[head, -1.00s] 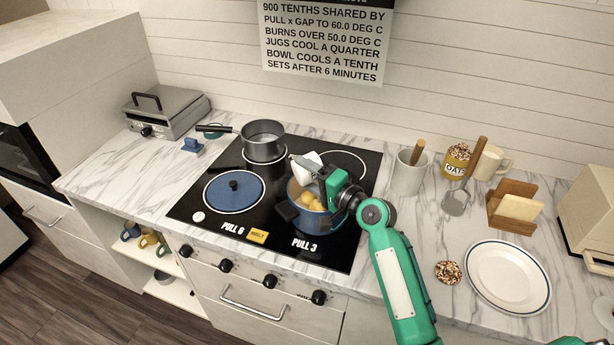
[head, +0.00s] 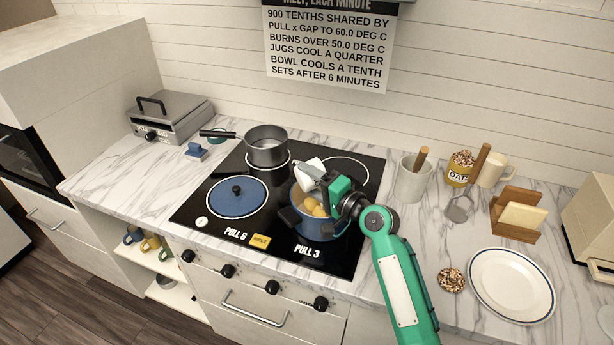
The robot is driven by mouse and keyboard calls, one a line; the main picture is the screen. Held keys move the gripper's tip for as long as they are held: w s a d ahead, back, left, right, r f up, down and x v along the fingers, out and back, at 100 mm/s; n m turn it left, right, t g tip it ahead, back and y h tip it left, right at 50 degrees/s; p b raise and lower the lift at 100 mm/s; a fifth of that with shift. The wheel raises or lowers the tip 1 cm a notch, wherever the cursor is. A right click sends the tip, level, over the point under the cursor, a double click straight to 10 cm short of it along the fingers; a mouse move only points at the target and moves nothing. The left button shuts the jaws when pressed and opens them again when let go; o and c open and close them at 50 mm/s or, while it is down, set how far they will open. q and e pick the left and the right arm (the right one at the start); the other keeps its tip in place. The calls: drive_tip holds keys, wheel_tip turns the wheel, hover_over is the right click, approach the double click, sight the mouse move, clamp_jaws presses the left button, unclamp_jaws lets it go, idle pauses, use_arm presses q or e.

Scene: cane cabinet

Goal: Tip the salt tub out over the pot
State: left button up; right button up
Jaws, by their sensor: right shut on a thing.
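The blue pot (head: 299,219) stands on the front right hob zone, with several round yellow pieces inside that look like potatoes. My right gripper (head: 322,177) is above the pot, shut on the small white salt tub (head: 307,171). The tub is tilted over the pot's back left side. The gripper hides part of the tub and the pot's right rim. I cannot see any salt falling. My left gripper is not in view.
A grey saucepan (head: 267,150) stands on the back left zone of the black hob (head: 207,210). A blue lid (head: 237,198) covers the front left zone. A utensil crock (head: 413,178), oats jar (head: 460,168), toast rack (head: 516,218) and white plate (head: 511,285) stand to the right.

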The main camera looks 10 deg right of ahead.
wheel_tip(320, 180, up, 5)
drive_tip(key=n+h+p, duration=0.2)
drive_tip(key=n+p, duration=0.1)
drive_tip(key=p, duration=0.3)
drive_tip(key=n+g+h+p, duration=0.1)
drive_tip(key=n+h+p, duration=0.1)
drive_tip(key=n+p, duration=0.2)
drive_tip(key=n+h+p, duration=0.2)
drive_tip(key=n+p, duration=0.2)
drive_tip(key=p, duration=0.4)
drive_tip(key=shift+r+g, duration=0.1)
drive_tip(key=shift+g, duration=0.3)
drive_tip(key=shift+n+h, duration=0.3)
drive_tip(key=shift+n, duration=0.2)
